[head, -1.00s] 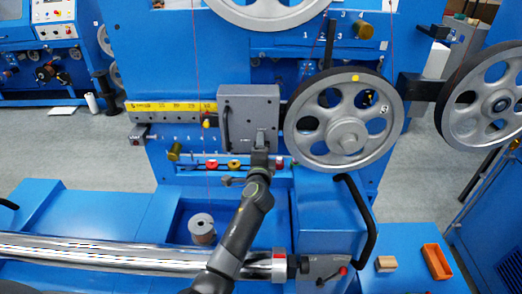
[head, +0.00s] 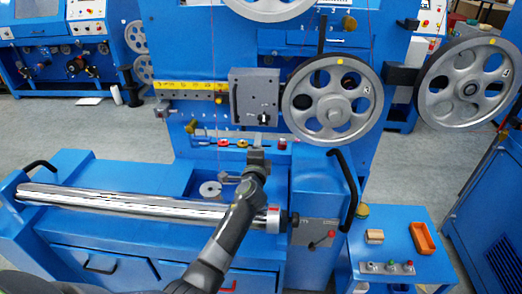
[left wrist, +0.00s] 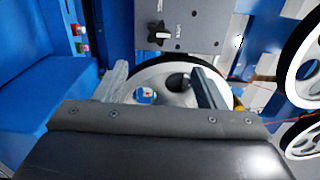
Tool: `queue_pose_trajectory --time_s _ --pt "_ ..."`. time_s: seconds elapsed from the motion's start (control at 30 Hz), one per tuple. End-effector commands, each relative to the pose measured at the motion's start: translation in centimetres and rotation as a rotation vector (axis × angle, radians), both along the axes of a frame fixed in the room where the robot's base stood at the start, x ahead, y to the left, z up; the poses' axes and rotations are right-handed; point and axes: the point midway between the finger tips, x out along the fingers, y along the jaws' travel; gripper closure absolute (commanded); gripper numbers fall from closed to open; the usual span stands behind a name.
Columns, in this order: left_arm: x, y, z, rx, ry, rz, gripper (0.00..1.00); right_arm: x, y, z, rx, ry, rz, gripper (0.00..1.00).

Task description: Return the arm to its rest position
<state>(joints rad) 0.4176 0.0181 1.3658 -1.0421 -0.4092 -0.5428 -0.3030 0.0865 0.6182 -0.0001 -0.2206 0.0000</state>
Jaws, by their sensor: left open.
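My left arm reaches up from the bottom middle of the head view. Its gripper (head: 257,160) stands in front of the blue machine, below the grey box (head: 243,97) with a black knob (head: 264,118). In the left wrist view the two fingers of this gripper (left wrist: 161,84) are spread wide with nothing held between them. The grey box (left wrist: 185,22) and its knob (left wrist: 159,36) are ahead, apart from the fingers. A spoked wheel shows behind the fingers. My right gripper is not seen.
A large spoked pulley (head: 332,101) is right of the grey box, with another pulley (head: 468,85) farther right. A long chrome roller (head: 130,203) lies across the front left. An orange tray (head: 422,238) and a small wooden block (head: 374,236) sit on the blue side table (head: 395,215).

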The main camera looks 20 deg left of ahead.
Motion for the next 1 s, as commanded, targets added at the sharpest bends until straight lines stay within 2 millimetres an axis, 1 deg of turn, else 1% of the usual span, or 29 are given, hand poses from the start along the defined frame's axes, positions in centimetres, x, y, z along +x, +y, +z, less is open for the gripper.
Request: queue_pose_trajectory --time_s 0.27,0.5,0.57,0.63,0.67,0.77,0.8,0.87,0.9,0.97,1.0 --pt "0.0 0.1 0.0 0.001 0.000 0.000 0.36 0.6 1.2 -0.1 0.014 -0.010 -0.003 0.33" --pt "0.0 0.1 0.0 -0.001 0.001 0.001 0.36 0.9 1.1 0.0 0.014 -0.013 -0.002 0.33" --pt "-0.4 0.4 -0.3 -0.015 0.004 0.010 0.36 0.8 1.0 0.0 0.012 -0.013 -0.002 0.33" --pt "-1.5 1.4 -1.2 -0.062 0.016 0.039 0.36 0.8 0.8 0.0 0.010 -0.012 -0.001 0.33" --pt "-2.3 2.0 -1.7 -0.092 0.024 0.059 0.36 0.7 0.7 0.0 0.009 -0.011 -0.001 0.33" --pt "-6.3 4.7 -4.2 -0.243 0.062 0.154 0.36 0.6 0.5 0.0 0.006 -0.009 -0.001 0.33" --pt "-8.4 5.9 -5.5 -0.320 0.084 0.199 0.36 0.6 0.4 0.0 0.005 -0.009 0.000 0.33" --pt "-11.8 7.4 -7.3 -0.440 0.117 0.272 0.36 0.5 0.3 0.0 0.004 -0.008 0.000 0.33" --pt "-14.2 8.2 -8.4 -0.520 0.142 0.320 0.36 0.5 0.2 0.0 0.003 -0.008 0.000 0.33" --pt "-17.8 9.1 -9.9 -0.634 0.179 0.388 0.36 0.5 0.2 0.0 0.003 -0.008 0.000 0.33" --pt "-20.2 9.6 -10.8 -0.708 0.207 0.432 0.36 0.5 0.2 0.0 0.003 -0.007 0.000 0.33"
